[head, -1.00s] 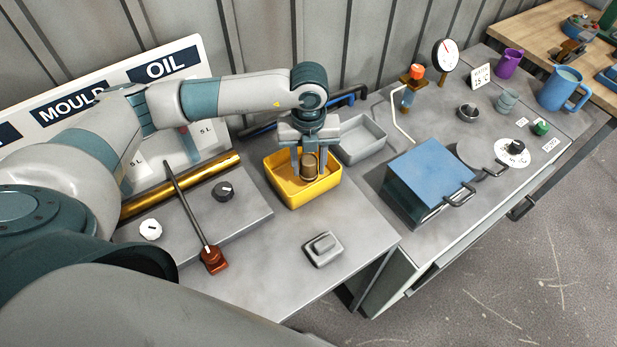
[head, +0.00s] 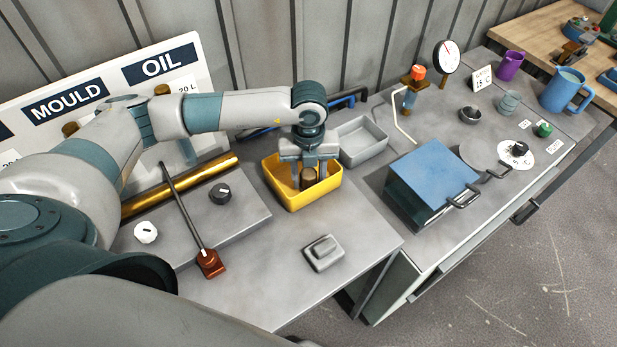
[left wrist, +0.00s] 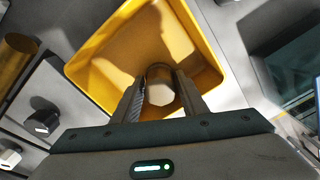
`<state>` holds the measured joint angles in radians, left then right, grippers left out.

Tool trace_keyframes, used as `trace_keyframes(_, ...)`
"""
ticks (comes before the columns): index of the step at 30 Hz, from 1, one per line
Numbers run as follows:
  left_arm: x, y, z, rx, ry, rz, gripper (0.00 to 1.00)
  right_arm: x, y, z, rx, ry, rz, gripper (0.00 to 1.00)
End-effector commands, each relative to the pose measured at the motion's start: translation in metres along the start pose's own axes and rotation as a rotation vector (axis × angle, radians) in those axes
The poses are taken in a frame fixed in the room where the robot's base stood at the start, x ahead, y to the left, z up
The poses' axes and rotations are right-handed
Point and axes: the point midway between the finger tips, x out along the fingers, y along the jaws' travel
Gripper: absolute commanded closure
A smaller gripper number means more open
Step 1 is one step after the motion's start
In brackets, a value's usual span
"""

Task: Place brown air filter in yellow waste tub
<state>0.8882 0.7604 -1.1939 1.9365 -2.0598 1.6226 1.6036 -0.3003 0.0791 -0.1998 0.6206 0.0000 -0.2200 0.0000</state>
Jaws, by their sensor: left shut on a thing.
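The yellow waste tub (head: 325,191) stands on the grey bench, beside a grey tray. My left gripper (head: 309,180) points down into the tub and is shut on the brown air filter (head: 308,177), a small brown cylinder. In the left wrist view the filter (left wrist: 160,90) sits between the two fingers of the gripper (left wrist: 162,100), with the tub (left wrist: 100,62) around and below it. The filter is within the tub's rim; I cannot tell whether it touches the floor. My right gripper is not in view.
A grey tray (head: 361,143) stands right behind the tub. A blue-lidded box (head: 432,172) is to the right.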

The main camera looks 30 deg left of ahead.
Motion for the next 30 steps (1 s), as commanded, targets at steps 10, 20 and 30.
trace_keyframes(10, 0.003, 0.0, 0.0, 0.0, 0.0, 0.0, 0.53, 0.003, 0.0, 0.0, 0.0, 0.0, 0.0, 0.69)
trace_keyframes(20, -0.002, 0.0, 0.0, 0.0, 0.0, 0.0, 0.53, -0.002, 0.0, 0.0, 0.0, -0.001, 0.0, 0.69)
trace_keyframes(30, -0.048, 0.0, 0.0, -0.001, -0.001, -0.001, 0.53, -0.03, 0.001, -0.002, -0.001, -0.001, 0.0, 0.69)
